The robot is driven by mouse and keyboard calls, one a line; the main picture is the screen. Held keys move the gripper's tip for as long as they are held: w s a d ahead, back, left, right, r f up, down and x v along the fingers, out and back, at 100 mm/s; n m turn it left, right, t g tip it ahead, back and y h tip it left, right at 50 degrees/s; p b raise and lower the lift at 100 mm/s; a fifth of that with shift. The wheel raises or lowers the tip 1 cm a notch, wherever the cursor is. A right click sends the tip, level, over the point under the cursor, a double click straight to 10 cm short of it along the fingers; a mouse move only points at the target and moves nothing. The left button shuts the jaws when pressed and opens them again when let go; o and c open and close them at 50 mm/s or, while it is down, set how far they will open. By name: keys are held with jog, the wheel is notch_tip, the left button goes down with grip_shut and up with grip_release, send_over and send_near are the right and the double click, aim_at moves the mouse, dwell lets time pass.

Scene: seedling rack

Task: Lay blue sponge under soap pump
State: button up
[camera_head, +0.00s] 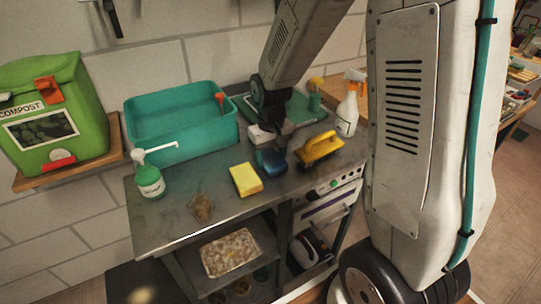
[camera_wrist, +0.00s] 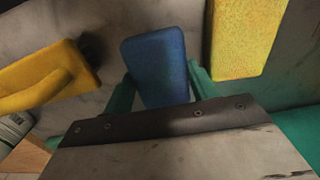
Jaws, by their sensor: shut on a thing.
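The blue sponge (camera_head: 271,162) is at my gripper (camera_head: 270,148), on or just above the grey metal counter; the gap, if any, cannot be told. In the wrist view the blue sponge (camera_wrist: 156,66) sits between the two green fingers of my gripper (camera_wrist: 160,88), which is shut on it. The soap pump (camera_head: 149,178), a green bottle with a white spout, stands upright at the counter's left end, well left of my gripper. Its spout points right over the counter. The bare counter shows beneath the spout.
A yellow sponge (camera_head: 245,179) lies between the soap pump and the blue sponge. A brown crumpled thing (camera_head: 202,207) lies near the front edge. A yellow-handled brush (camera_head: 320,148) and spray bottle (camera_head: 348,108) are on the right. A teal basin (camera_head: 182,153) stands behind.

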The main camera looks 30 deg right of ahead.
jog(key=shift+f, duration=0.15)
jog(key=o, duration=0.9)
